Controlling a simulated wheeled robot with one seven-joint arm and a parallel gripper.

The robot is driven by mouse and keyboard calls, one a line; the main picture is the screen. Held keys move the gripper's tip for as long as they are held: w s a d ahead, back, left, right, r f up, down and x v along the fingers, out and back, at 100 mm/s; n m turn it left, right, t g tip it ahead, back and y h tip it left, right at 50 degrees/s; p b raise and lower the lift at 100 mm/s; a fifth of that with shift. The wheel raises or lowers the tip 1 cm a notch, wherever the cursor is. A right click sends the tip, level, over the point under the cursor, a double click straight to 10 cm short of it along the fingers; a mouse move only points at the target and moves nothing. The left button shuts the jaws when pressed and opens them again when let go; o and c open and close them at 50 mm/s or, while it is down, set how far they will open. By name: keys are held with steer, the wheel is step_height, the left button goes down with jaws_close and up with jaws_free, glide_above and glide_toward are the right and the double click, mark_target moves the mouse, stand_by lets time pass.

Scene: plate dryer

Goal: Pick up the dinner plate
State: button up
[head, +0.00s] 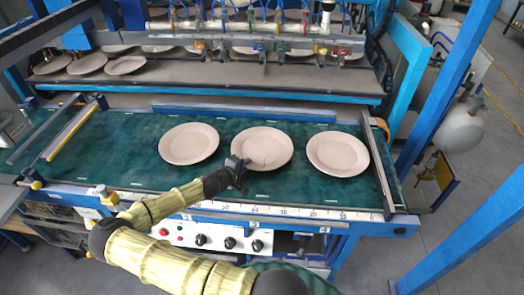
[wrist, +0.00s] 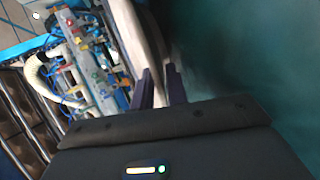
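Three pale pinkish-beige dinner plates lie in a row on a dark green mat in the head view: a left plate (head: 189,143), a middle plate (head: 264,147) and a right plate (head: 338,153). My gripper (head: 238,166) is at the near-left rim of the middle plate. In the wrist view, my gripper's two dark fingers (wrist: 160,88) are close together with the plate's rim (wrist: 150,45) between them, and the gripper looks shut on it. The plate seems level and at or very near the mat; any gap beneath it is hidden.
The green mat (head: 110,160) has bare room left of the plates. A raised rail (head: 377,165) bounds its right side. Behind, a shelf holds several more plates (head: 87,63) under a bar of hoses and nozzles (head: 240,28). Blue posts (head: 450,80) stand at right.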

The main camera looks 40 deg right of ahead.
jaws_close()
stand_by(1.1)
stand_by(0.3)
step_height(320, 180, up, 10)
steer(key=shift+r+b, duration=0.1)
steer(key=shift+b, duration=0.45)
